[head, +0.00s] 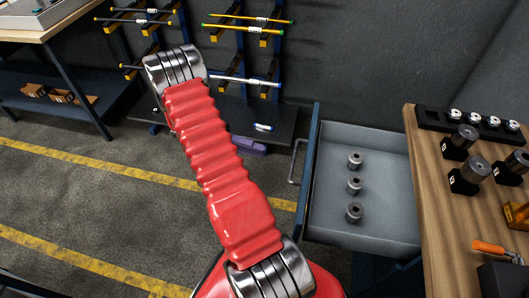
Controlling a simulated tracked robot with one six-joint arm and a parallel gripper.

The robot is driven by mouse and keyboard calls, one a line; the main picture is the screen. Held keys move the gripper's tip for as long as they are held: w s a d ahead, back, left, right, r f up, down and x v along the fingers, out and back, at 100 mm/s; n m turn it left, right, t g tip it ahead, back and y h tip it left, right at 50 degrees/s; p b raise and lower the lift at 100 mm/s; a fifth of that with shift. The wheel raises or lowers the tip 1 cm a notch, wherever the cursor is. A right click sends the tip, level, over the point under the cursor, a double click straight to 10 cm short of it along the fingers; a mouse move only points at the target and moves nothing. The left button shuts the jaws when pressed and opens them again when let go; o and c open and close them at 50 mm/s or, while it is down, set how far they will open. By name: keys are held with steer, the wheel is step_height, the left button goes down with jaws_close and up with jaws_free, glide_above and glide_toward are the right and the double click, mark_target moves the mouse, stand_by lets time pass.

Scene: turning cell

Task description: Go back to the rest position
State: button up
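My red ribbed arm reaches up from the bottom middle of the head view and ends in a silver joint at the upper left. My gripper is not visible; the end of my arm is out of sight beyond that joint. I cannot tell whether it holds anything.
An open grey drawer (380,219) with several metal cylindrical parts (354,185) stands to the right, beside a wooden bench (431,185) with holders. A rack (200,105) with coloured bars stands behind my arm. A workbench (50,32) is at upper left. The yellow-striped floor (80,195) at left is clear.

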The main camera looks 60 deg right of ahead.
steer(key=shift+w, duration=0.15)
stand_by(0.7)
steer(key=s+a+f+m+t+y, duration=0.1)
steer(key=a+f+m+t+y, duration=0.25)
steer(key=m, duration=0.55)
steer(key=w+a+r+m+t, duration=0.2)
steer(key=a+r+m+t, duration=0.15)
steer(key=a+m, duration=0.2)
steer(key=w+a+r+m+t, duration=0.25)
steer(key=a+r+m, duration=0.2)
steer(key=a, duration=0.25)
steer(key=s+a+r+m+t+y, duration=0.1)
steer(key=a+r+m+t, duration=0.1)
steer(key=a+r+t, duration=0.9)
steer(key=a+r, duration=1)
steer(key=r, duration=0.1)
steer(key=shift+s, duration=0.2)
steer(key=shift+a, duration=0.1)
